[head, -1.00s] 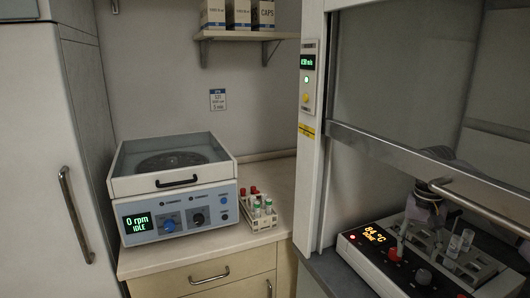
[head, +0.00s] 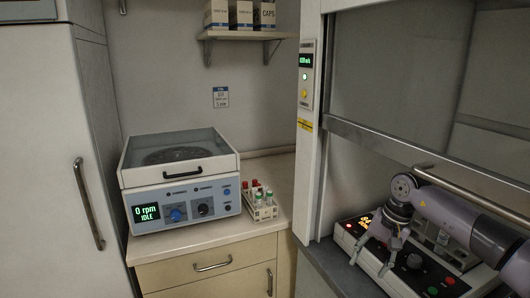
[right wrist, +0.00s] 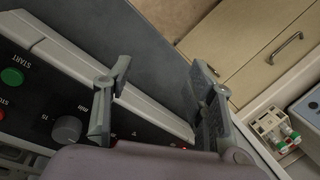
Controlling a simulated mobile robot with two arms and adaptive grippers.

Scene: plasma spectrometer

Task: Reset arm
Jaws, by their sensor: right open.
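My right arm reaches in from the right in the head view, in front of the fume hood opening. Its gripper (head: 378,252) is open and empty, over the front left corner of the hot block (head: 402,286). In the right wrist view the two fingers (right wrist: 160,112) stand apart with nothing between them. Below them are the block's control panel with a dark knob (right wrist: 67,129) and a green START button (right wrist: 12,76). My left gripper is not in view.
A centrifuge (head: 180,178) reading 0 rpm IDLE stands on the counter, beside a rack of capped tubes (head: 260,207). The hood's sash handle (head: 470,188) crosses near my arm. A tube (head: 443,238) stands in the block. Dark bench (head: 335,268) shows left of the block.

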